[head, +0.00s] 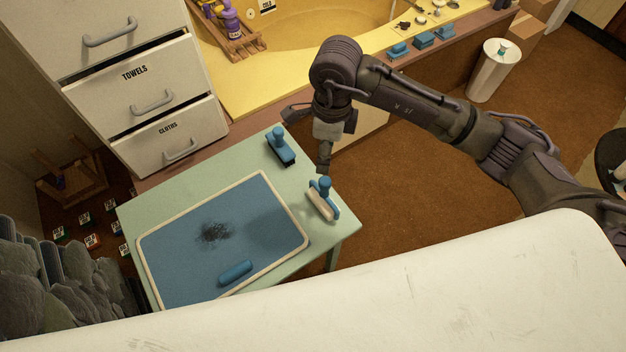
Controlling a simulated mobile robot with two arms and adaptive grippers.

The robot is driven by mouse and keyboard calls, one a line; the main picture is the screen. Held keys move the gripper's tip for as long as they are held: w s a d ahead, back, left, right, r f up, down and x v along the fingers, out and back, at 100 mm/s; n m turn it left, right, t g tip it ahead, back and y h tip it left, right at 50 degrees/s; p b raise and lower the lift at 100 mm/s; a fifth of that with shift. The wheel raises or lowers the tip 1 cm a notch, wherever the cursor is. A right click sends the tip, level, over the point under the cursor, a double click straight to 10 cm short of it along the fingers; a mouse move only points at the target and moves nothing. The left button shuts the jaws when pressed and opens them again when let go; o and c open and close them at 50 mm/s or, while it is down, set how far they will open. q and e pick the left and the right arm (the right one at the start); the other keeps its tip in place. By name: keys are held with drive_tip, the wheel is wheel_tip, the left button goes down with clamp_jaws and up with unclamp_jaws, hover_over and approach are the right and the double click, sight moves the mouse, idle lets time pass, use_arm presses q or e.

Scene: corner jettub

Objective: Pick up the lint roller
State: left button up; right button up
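A tool with a blue upright handle and a pale, roll-like lower part, which looks like the lint roller (321,204), stands at the right edge of the pale green table (190,192). My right gripper (307,140) is above the table's back right part, just above and left of the lint roller in the picture. Its fingers look spread apart with nothing between them. It appears apart from the roller; the exact height gap is hard to judge. My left gripper is not in view.
A blue brush with dark bristles (280,148) stands close by, below the gripper. A blue mat (180,255) holds a dark smudge (214,232) and a blue cylinder (236,272). Drawers (135,90) and the yellow tub (300,40) lie behind; brown floor (420,180) is open at right.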

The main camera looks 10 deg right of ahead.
hover_over(326, 180)
drive_tip(key=shift+h, duration=0.3)
wheel_tip(326, 180, down, 7)
drive_tip(key=shift+s+r, duration=0.1)
drive_tip(key=shift+s, duration=0.05)
drive_tip(key=shift+f, duration=0.95)
wheel_tip(326, 180, down, 4)
drive_tip(key=shift+a+f+p, duration=0.1)
drive_tip(key=shift+f+p, duration=0.1)
drive_tip(key=shift+p, duration=0.25)
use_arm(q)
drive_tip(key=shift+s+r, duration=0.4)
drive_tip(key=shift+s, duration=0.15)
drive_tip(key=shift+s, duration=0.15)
use_arm(e)
clamp_jaws()
